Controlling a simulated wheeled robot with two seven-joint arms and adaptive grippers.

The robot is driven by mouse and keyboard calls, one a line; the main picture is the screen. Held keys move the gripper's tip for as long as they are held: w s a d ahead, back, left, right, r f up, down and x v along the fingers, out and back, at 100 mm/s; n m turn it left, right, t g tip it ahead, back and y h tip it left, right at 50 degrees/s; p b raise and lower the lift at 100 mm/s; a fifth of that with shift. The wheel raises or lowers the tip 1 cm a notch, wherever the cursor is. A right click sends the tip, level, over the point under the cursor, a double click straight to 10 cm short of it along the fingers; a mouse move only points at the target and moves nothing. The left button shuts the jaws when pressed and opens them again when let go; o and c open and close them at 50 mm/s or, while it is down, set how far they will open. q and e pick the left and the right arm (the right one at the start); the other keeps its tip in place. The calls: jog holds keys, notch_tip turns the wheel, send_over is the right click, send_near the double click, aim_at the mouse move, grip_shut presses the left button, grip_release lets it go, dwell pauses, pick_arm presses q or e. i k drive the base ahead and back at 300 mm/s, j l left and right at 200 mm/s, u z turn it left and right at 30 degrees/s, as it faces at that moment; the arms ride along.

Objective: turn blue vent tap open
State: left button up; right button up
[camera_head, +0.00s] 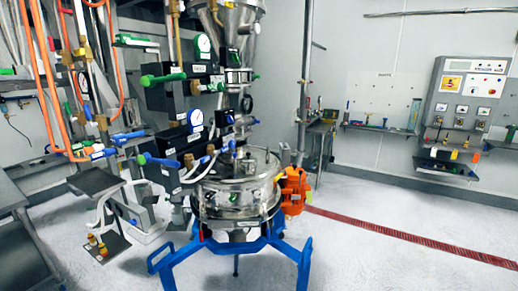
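Several blue tap handles show on the pipework around the sifter; their labels are too small to read, so I cannot tell which is the vent tap. One blue handle (103,154) is at the left on a hose line. Another blue handle (128,136) is just above and right of it. A longer blue handle (158,160) sticks out left of the lower black block. I make out neither of my grippers in this view.
The steel sifter drum (238,190) stands on a blue frame (237,252) with an orange motor (295,190) at its right. Green-handled taps (163,78) and two gauges (196,118) crowd the column. A control panel (466,95) is on the right wall. The floor at right is clear.

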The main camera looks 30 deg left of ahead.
aim_at(222, 150)
jog(key=i+l+z, duration=0.25)
jog(key=i+z, duration=0.15)
jog(key=i+l+z, duration=0.1)
jog(key=i+z, duration=0.3)
jog(key=i+l+u, duration=0.1)
jog(key=i, duration=0.85)
jog(key=i+l+u, duration=0.1)
jog(key=i+u, duration=0.35)
jog(key=i, duration=0.4)
jog(key=i+u, duration=0.25)
jog(key=i, duration=0.15)
jog(key=i+u, duration=0.25)
jog(key=i, duration=0.15)
jog(key=i+u, duration=0.65)
jog(key=u, duration=0.15)
jog(key=i+u, duration=0.15)
jog(key=u, duration=0.3)
jog(key=i+l+u, duration=0.15)
jog(key=u, duration=0.25)
jog(key=i+u, duration=0.15)
jog(key=u, duration=0.3)
jog(key=i+u, duration=0.15)
jog(key=u, duration=0.3)
jog(key=i+l+u, duration=0.1)
jog(key=u, duration=0.3)
jog(key=i+l+u, duration=0.1)
jog(key=u, duration=0.35)
